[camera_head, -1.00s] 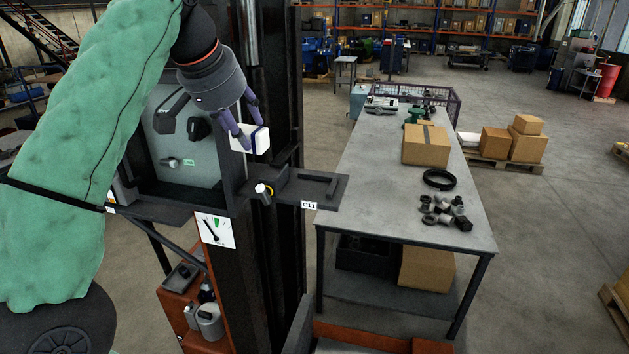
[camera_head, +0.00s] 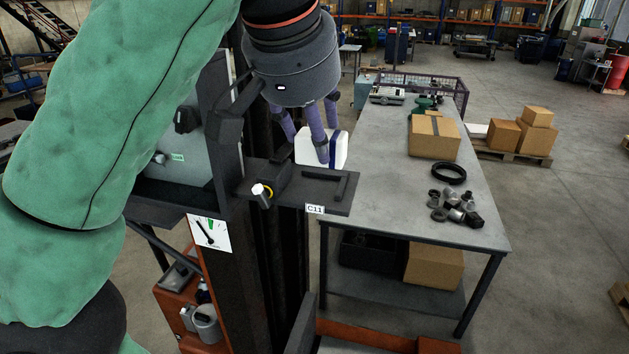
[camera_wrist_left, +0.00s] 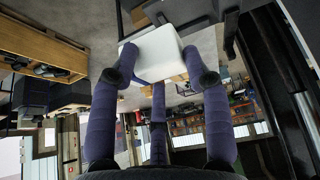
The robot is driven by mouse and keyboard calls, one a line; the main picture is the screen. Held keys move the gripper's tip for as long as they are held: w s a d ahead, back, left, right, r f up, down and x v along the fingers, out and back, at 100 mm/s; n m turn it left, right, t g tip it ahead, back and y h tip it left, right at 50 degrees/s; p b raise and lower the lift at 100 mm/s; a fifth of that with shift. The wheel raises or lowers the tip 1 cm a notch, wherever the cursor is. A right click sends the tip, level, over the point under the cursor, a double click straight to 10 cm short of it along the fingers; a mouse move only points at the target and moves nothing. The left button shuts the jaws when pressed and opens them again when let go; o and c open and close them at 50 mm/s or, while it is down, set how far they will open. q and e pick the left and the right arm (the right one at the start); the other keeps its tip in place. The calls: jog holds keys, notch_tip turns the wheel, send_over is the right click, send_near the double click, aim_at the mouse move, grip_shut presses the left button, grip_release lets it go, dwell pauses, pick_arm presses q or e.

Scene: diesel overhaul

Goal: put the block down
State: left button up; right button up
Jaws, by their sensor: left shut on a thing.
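A white block (camera_head: 321,147) with a dark blue edge is in my left gripper (camera_head: 318,146). The purple fingers are shut on it. In the head view it appears over or just behind the dark shelf (camera_head: 330,201) marked C11; I cannot tell whether it touches the shelf. In the left wrist view, the fingers (camera_wrist_left: 160,70) press around the white block (camera_wrist_left: 160,50). My right gripper is not in view.
The shelf carries raised dark bars and a small white-and-yellow fitting (camera_head: 262,193). A dark upright post stands left of it. A grey table (camera_head: 395,210) behind right holds a cardboard box (camera_head: 434,137), a black ring (camera_head: 449,173) and small metal parts.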

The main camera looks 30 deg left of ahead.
pick_arm(q)
jog(key=shift+w+a+f, duration=0.25)
jog(key=shift+w, duration=0.05)
jog(key=w+a+f, duration=0.2)
jog(key=w, duration=0.1)
jog(key=w+a+f+b, duration=0.1)
jog(key=w+a+f, duration=0.1)
jog(key=w+f, duration=0.1)
jog(key=w+a+f, duration=0.2)
jog(key=w+f, duration=0.1)
jog(key=w, duration=0.1)
jog(key=shift+a+f, duration=0.1)
jog(key=shift+f, duration=0.05)
jog(key=shift+w+a+f, duration=0.1)
jog(key=shift+w+f, duration=0.1)
jog(key=shift+f, duration=0.05)
jog(key=shift+w+a+f+b, duration=0.15)
jog(key=shift+f+b, duration=0.3)
jog(key=shift+f, duration=1.3)
